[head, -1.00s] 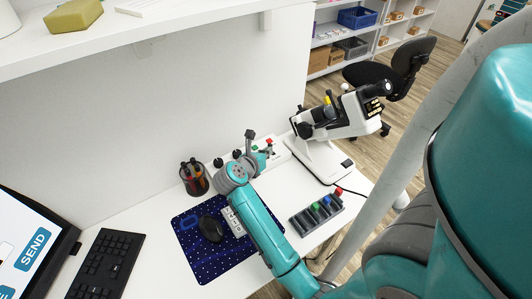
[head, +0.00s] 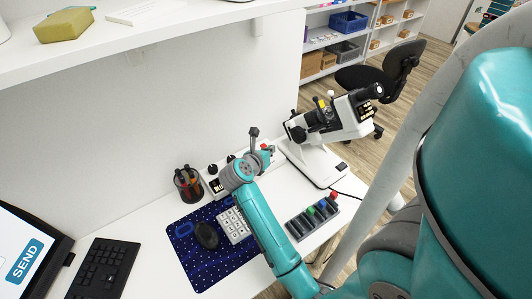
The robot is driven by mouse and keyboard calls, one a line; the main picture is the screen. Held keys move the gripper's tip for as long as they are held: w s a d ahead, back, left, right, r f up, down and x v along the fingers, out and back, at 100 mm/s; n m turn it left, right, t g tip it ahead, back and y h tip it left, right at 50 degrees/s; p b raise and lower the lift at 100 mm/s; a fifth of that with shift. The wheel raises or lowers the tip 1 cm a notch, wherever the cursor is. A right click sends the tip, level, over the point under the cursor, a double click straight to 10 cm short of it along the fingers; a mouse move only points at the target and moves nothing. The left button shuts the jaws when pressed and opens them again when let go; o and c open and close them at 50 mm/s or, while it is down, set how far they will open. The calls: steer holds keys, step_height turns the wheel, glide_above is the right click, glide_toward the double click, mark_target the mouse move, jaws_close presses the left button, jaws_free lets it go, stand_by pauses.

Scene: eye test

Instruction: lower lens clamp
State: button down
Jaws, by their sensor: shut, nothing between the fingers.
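A white and black lensmeter (head: 352,116) stands on the right part of the white desk, its eyepiece raised toward the upper right. Black parts and a small yellow piece (head: 321,103) sit at its middle. The lens clamp is too small to tell apart from these parts. My teal arm reaches up from the lower middle. At its end my gripper (head: 254,132) shows small and dark, shut and empty. It is left of the lensmeter's dark near end (head: 298,133), apart from it in the picture; depth is hard to judge.
A control box (head: 213,184) with black knobs lies partly behind my arm. A pen cup (head: 188,183), a mouse (head: 206,235) on a blue mat (head: 205,270), a keypad (head: 233,224) and a dark rack (head: 311,219) with coloured pieces surround the arm. A shelf (head: 150,38) overhangs the desk.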

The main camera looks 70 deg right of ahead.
steer(key=shift+s+d, duration=0.3)
steer(key=shift+d, duration=0.1)
stand_by(0.4)
steer(key=shift+d+r, duration=0.1)
steer(key=shift+r, duration=0.05)
steer(key=shift+r, duration=0.65)
